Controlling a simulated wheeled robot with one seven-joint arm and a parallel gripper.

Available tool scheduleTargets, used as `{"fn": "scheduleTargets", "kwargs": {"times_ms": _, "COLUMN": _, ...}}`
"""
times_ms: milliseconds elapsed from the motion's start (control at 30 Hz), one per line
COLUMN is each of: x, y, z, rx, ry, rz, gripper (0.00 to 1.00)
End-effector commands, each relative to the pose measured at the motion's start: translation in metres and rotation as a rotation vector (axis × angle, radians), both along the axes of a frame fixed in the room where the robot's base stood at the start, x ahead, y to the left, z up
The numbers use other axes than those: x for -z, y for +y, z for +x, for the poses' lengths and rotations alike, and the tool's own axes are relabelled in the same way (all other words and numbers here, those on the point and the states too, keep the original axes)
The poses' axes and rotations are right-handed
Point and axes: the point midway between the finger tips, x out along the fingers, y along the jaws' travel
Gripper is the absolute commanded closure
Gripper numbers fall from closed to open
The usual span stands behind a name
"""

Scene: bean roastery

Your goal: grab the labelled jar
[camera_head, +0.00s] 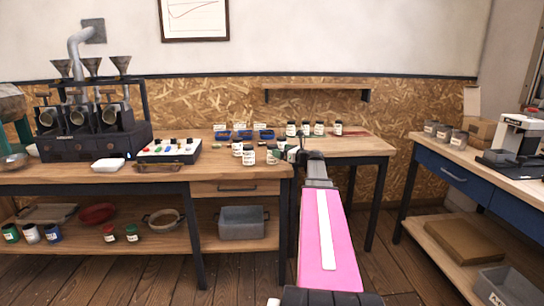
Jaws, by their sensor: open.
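Several labelled jars stand on the wooden bench; I cannot tell which one the task means. A white-labelled jar (249,155) and a dark-lidded jar (237,148) stand left of my gripper. A green jar with a pale label (272,155) is closer to it. Another labelled jar (292,153) is right at my gripper (300,157), partly hidden by it. My gripper is open, small in view at the end of my pink arm; I cannot tell whether its fingers are around or beside that jar. A row of dark-lidded labelled jars (305,129) stands behind.
A roasting machine (82,125) with funnels stands at the left of the bench (225,172). Blue trays (243,135) and a sample board (169,150) lie on it. A wall shelf (315,86) is above. A blue-drawer counter (465,172) is at right. Wooden floor lies between.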

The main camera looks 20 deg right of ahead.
Motion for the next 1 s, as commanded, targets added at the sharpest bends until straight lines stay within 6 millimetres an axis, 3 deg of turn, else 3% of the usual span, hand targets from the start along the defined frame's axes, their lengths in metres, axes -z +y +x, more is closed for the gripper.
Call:
{"fn": "scheduleTargets", "kwargs": {"times_ms": 267, "x": -0.004, "y": 0.013, "z": 0.016, "rx": -0.001, "ry": -0.001, "rz": -0.001, "gripper": 0.14}}
{"fn": "scheduleTargets", "kwargs": {"times_ms": 500, "x": -0.008, "y": 0.032, "z": 0.043, "rx": -0.001, "ry": -0.001, "rz": -0.001, "gripper": 0.14}}
{"fn": "scheduleTargets", "kwargs": {"times_ms": 767, "x": -0.008, "y": 0.034, "z": 0.047, "rx": 0.001, "ry": -0.001, "rz": -0.001, "gripper": 0.14}}
{"fn": "scheduleTargets", "kwargs": {"times_ms": 800, "x": -0.008, "y": 0.035, "z": 0.047, "rx": 0.001, "ry": -0.001, "rz": -0.001, "gripper": 0.17}}
{"fn": "scheduleTargets", "kwargs": {"times_ms": 967, "x": -0.008, "y": 0.034, "z": 0.047, "rx": 0.001, "ry": 0.000, "rz": -0.001, "gripper": 0.69}}
{"fn": "scheduleTargets", "kwargs": {"times_ms": 1000, "x": -0.008, "y": 0.034, "z": 0.047, "rx": 0.001, "ry": 0.000, "rz": -0.001, "gripper": 0.72}}
